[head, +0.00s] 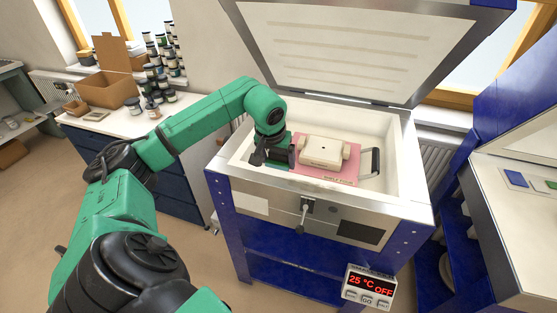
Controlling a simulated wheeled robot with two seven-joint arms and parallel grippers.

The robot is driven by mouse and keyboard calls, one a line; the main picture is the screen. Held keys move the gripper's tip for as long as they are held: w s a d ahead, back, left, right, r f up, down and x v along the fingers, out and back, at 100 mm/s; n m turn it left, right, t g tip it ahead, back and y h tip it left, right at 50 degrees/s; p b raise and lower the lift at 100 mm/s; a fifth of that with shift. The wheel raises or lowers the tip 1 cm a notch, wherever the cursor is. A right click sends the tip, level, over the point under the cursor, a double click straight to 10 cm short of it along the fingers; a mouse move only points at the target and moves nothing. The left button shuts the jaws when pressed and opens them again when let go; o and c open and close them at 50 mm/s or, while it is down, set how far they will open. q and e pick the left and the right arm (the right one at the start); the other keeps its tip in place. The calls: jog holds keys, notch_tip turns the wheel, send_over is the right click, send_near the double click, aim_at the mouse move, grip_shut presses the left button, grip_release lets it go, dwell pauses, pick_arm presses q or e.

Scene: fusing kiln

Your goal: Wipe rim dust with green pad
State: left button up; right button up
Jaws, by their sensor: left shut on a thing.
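The open kiln's pale rim (390,199) runs around a white chamber, with a metal front below it. My left gripper (278,157) reaches down inside the front left part of the kiln, close to the front rim. It is shut on a dark green block-like thing, mostly hidden by the fingers; I cannot tell for sure that it is the green pad. Any dust on the rim is too small to make out. My right gripper is not in view.
A pink shelf (350,181) in the chamber bears a cream block (323,151); a dark handle (370,162) stands to its right. The raised lid (360,50) is behind. A bench (515,215) at right carries blue (515,178) and green (551,184) flat pieces.

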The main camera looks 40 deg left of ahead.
pick_arm(q)
jog(key=shift+r+p, duration=0.5)
jog(key=shift+r, duration=0.55)
